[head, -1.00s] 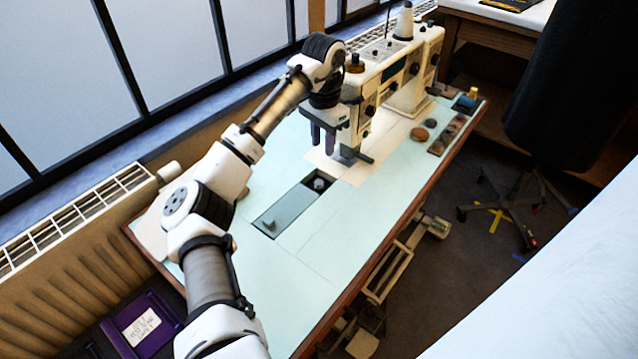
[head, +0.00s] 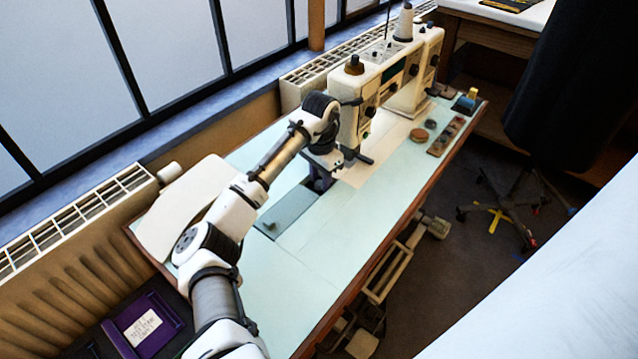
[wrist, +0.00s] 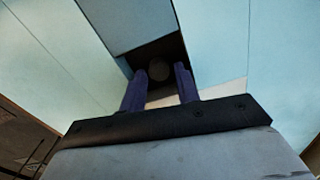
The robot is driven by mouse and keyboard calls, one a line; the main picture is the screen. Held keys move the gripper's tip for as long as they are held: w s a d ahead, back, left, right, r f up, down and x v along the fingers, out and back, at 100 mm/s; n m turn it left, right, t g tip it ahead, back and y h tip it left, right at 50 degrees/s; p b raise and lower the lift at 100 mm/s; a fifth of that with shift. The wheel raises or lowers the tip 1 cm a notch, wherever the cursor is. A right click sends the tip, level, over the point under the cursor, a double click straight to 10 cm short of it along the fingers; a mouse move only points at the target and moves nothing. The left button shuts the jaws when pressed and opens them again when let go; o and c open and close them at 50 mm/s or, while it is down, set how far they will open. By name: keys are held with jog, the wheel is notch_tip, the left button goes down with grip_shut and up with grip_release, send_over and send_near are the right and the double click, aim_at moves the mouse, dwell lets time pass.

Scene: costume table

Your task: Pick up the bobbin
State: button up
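The bobbin (wrist: 159,69) is a small dark round piece in the dark open recess of the sewing table, seen in the wrist view. My gripper (wrist: 160,78) is open, with one purple-grey finger on each side of the bobbin. I cannot tell whether either finger touches it. In the head view my gripper (head: 319,184) points down at the recess beside the sewing machine's base and hides the bobbin.
The sewing machine (head: 385,85) stands just behind my gripper. A grey cover plate (head: 285,212) with a small knob lies beside the recess. A round pad (head: 419,135) and several small items sit at the table's right. The pale tabletop (head: 335,235) in front is clear.

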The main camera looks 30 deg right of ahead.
grip_shut()
jog(key=shift+r, duration=0.1)
